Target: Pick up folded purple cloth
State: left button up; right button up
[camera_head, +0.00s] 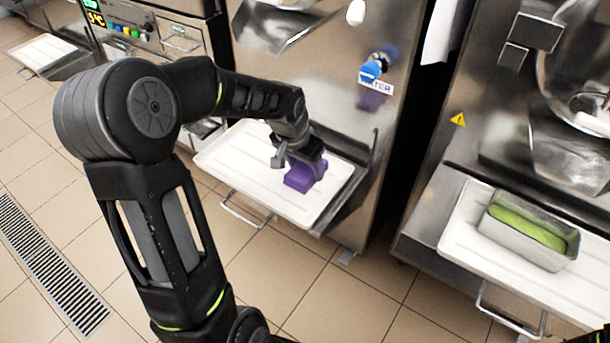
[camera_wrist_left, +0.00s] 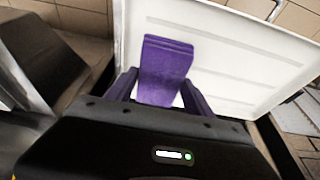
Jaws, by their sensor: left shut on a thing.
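The folded purple cloth (camera_head: 299,178) is a small, thick block at the white tray (camera_head: 230,150) on the middle machine. My left gripper (camera_head: 300,160) reaches down over the tray and is shut on the cloth. In the left wrist view the cloth (camera_wrist_left: 166,62) stands between the two fingers (camera_wrist_left: 158,95), with its layered folded edge at the top. The gripper hides part of the cloth in the head view. I cannot tell whether the cloth touches the tray.
A metal pan (camera_head: 528,232) with green contents sits on another white tray (camera_head: 455,240) at the right. A blue-handled tap (camera_head: 372,70) sticks out above the middle tray. Steel machine fronts stand behind; tiled floor (camera_head: 320,300) lies in front.

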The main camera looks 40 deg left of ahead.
aim_at(305, 168)
pick_arm(q)
notch_tip(305, 168, up, 4)
jog(key=shift+r, duration=0.15)
jog(key=shift+n, duration=0.3)
dwell(0.7)
jog(key=shift+a+n, duration=0.25)
jog(key=shift+n, duration=0.35)
jog(key=shift+w+d+r+p, duration=0.1)
jog(key=shift+d+p, duration=0.05)
jog(key=shift+p, duration=0.35)
jog(key=w+d+r+m+p, duration=0.1)
jog(key=d+r+p, duration=0.3)
jog(key=d, duration=0.4)
jog(key=w+d+r+m+p, duration=0.1)
jog(key=w+d+r+p, duration=0.2)
jog(key=d+p, duration=0.4)
jog(key=shift+d+r, duration=0.9)
jog(key=shift+d, duration=0.3)
